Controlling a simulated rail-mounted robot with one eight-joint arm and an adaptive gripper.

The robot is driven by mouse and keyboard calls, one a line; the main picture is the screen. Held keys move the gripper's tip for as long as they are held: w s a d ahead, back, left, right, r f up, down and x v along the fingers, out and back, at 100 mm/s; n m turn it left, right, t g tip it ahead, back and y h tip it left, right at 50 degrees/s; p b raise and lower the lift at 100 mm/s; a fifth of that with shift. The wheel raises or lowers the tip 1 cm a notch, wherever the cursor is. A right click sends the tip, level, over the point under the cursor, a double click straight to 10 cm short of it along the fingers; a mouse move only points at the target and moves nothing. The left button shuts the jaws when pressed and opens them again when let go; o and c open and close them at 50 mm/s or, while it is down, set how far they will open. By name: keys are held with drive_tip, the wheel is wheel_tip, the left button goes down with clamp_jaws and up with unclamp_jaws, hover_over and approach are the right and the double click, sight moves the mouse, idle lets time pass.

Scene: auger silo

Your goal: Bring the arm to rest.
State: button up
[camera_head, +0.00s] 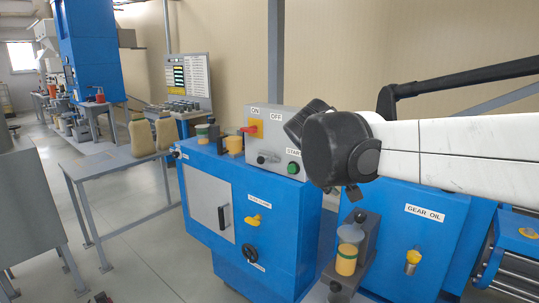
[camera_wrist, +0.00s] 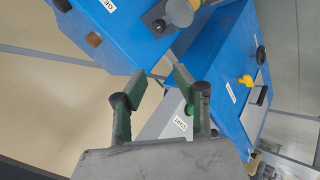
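My arm (camera_head: 450,143) reaches in from the right edge of the head view, white with a dark end joint (camera_head: 335,148) in front of the blue machines. In the wrist view my gripper (camera_wrist: 160,80) has its two green-lined fingers apart, with nothing between them. In the head view I cannot make out its fingers behind the dark joint. The grey control box (camera_head: 272,140) with ON, OFF and START labels stands close behind and left of the joint; whether they touch I cannot tell.
A blue cabinet (camera_head: 215,200) carries the control box and two jars. Another jar (camera_head: 347,255) stands on a grey bracket before the GEAR OIL cabinet (camera_head: 440,240). A black bar (camera_head: 465,77) runs above my arm. A table (camera_head: 110,163) holds beige sacks.

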drive_tip(key=s+d+f+m+y, duration=0.1)
drive_tip(key=s+f+m+y, duration=0.1)
drive_tip(key=s+f, duration=0.5)
drive_tip(key=s+d+f+m+y, duration=0.2)
drive_tip(key=s+f, duration=0.4)
drive_tip(key=s, duration=1.1)
drive_tip(key=shift+s+f+m+y, duration=0.3)
drive_tip(key=shift+f+m+y, duration=0.1)
drive_tip(key=shift+m+y, duration=0.15)
